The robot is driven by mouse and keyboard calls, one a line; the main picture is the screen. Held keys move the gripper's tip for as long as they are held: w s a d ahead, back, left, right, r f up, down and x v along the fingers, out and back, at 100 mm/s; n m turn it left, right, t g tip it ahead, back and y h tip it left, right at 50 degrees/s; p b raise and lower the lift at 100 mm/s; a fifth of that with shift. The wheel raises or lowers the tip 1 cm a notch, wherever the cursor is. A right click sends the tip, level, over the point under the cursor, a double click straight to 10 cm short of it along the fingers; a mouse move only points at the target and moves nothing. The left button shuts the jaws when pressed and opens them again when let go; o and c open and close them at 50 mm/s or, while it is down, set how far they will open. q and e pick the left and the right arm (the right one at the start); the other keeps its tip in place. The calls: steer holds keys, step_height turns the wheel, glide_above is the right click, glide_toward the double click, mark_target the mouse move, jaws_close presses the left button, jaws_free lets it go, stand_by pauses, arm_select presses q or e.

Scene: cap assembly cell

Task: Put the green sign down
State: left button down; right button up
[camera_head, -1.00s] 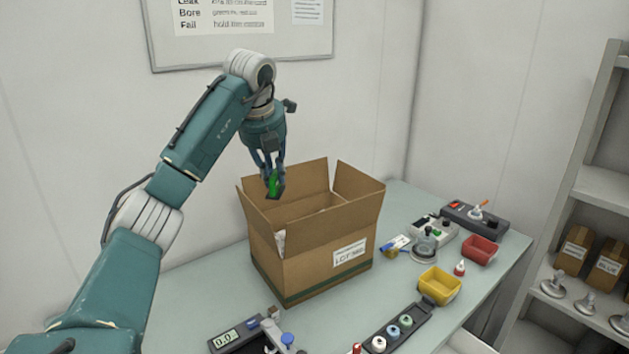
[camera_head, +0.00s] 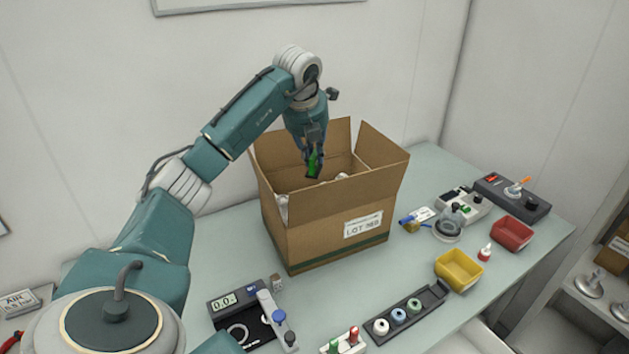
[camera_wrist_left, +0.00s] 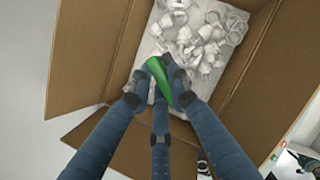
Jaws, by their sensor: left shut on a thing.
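My left gripper (camera_head: 313,166) is shut on the green sign (camera_head: 315,160), which shows as a small green piece between the fingers. It is over the open top of the cardboard box (camera_head: 335,232), at the height of the flaps in the head view. In the left wrist view, the fingers (camera_wrist_left: 160,85) hold the green sign (camera_wrist_left: 159,78) above the box's inside. Part of the sign is hidden by the fingers. White parts (camera_wrist_left: 195,40) lie in the box below. My right gripper is not in view.
The box flaps (camera_head: 383,142) stand up and outward around the opening. On the table (camera_head: 225,225) are a yellow bin (camera_head: 459,271), a red bin (camera_head: 512,234), a rack with coloured rings (camera_head: 405,314) and a digital gauge (camera_head: 232,302). Bare table lies left of the box.

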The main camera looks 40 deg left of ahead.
mark_target(314, 176)
arm_select(q)
step_height(314, 176, down, 4)
steer(key=shift+w+f+p, duration=0.1)
steer(key=shift+f+p, duration=0.1)
steer(key=shift+p, duration=0.15)
steer(key=shift+w+f, duration=0.15)
steer(key=shift+f, duration=1.1)
step_height(314, 176, down, 2)
steer(key=shift+f+p, duration=0.15)
steer(key=shift+p, duration=0.5)
steer(key=shift+f, duration=0.65)
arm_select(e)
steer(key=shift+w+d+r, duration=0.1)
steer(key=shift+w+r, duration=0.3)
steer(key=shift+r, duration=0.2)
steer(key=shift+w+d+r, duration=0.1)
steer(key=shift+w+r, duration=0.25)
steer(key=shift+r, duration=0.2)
arm_select(q)
steer(key=c, duration=1.6)
jaws_free()
steer(key=shift+c, duration=0.2)
